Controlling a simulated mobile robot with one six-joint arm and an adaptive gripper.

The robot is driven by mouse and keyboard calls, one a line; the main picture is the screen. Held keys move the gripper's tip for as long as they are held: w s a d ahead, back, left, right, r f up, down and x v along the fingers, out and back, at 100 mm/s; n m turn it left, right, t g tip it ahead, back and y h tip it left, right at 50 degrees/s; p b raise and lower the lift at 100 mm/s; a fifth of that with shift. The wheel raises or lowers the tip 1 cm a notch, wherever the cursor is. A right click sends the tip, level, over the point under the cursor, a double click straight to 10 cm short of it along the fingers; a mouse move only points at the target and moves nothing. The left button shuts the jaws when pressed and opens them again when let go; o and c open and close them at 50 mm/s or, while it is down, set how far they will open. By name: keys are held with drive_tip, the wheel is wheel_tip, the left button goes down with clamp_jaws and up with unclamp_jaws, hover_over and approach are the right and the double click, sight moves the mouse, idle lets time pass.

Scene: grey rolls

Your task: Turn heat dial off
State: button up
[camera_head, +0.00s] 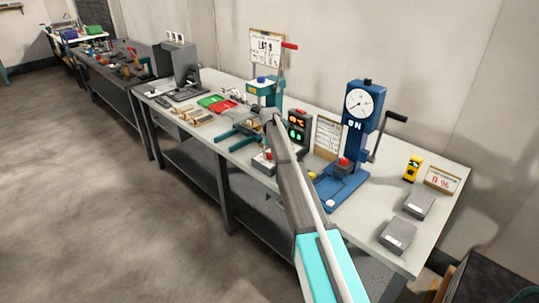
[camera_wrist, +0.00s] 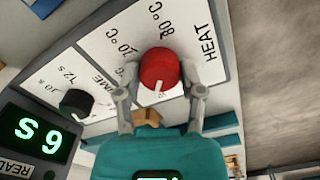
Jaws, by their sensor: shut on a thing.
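In the wrist view the red heat dial (camera_wrist: 158,66) sits on a white panel (camera_wrist: 105,45) lettered HEAT, with temperature marks such as 80 °C around it. A white pointer line on the dial points toward the bottom of the picture. My gripper (camera_wrist: 160,73) has one finger on each side of the dial and is shut on it. In the head view my arm reaches toward the teal press (camera_head: 264,87); the dial and my fingertips cannot be made out there.
A black time dial (camera_wrist: 76,103) is beside the heat dial. A dark display box (camera_wrist: 38,140) shows green digits; a display unit (camera_head: 299,126) stands on the bench. A blue press (camera_head: 357,130) with a gauge is right of my arm. Grey boxes (camera_head: 398,236) lie near the bench's right end.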

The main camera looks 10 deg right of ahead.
drive_tip(key=n, duration=1.4)
idle(0.4)
drive_tip(key=o, duration=1.2)
drive_tip(key=shift+c, duration=0.2)
drive_tip(key=shift+m, duration=0.4)
